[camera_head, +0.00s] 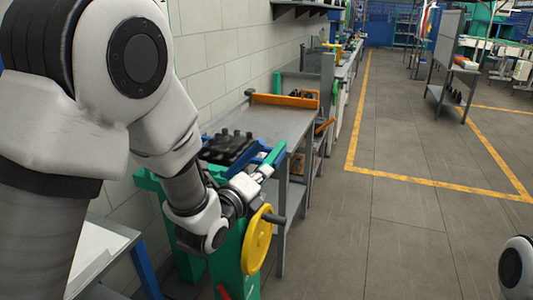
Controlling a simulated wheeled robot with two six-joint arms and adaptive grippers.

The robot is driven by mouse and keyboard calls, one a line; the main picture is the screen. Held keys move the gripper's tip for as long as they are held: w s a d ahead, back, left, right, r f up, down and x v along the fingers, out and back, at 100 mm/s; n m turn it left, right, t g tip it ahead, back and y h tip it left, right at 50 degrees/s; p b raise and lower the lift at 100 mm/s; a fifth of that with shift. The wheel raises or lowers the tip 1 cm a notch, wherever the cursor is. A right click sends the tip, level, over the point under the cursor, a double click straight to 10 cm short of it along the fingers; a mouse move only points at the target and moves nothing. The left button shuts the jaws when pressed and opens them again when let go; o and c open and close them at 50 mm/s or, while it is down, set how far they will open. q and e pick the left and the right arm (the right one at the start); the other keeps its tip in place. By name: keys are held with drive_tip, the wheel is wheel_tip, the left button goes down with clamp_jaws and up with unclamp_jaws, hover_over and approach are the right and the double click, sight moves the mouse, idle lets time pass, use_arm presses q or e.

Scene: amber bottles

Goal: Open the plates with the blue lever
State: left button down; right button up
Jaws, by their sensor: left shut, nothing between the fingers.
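A green machine (254,284) stands at the lower centre, beside the wall. Black plates (230,148) lie on its top. Blue bars, which look like the blue lever (273,155), run beside the plates, with a teal-green part at the right end. My left gripper (262,172) is right at this end, low over the machine. It is shut with nothing in it. Whether it touches the lever I cannot tell. My left arm hides much of the machine. My right gripper is out of view; only a piece of my right arm shows at the lower right.
A yellow handwheel (257,239) is on the machine's front, just below my left gripper. Behind is a grey metal workbench (275,122) with an orange bar (285,101). A grey table (98,250) stands at the lower left. The floor to the right is open.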

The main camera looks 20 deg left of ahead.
sight(265, 143)
use_arm(q)
drive_tip(key=w+d+p, duration=0.1)
drive_tip(key=w+p, duration=0.3)
drive_tip(key=w, duration=0.6)
drive_tip(key=shift+n, duration=0.5)
drive_tip(key=shift+s+a+r+p, duration=0.15)
drive_tip(key=shift+a+r, duration=0.25)
drive_tip(key=shift+a, duration=0.3)
drive_tip(key=shift+s+a+r+p, duration=0.15)
drive_tip(key=shift+a+r, duration=0.25)
drive_tip(key=shift+a, duration=0.3)
drive_tip(key=shift+s+a+r+p, duration=0.15)
drive_tip(key=shift+a+r, duration=0.25)
drive_tip(key=shift+a, duration=0.3)
drive_tip(key=a+r+n+b, duration=0.2)
drive_tip(key=a+n, duration=0.3)
drive_tip(key=a, duration=0.3)
drive_tip(key=a+r+n+t+b, duration=0.1)
drive_tip(key=a+r+n, duration=0.2)
drive_tip(key=a+n, duration=0.2)
drive_tip(key=a, duration=0.3)
drive_tip(key=shift+w+t+b, duration=0.3)
drive_tip(key=shift+b, duration=0.1)
drive_tip(key=shift+a, duration=0.1)
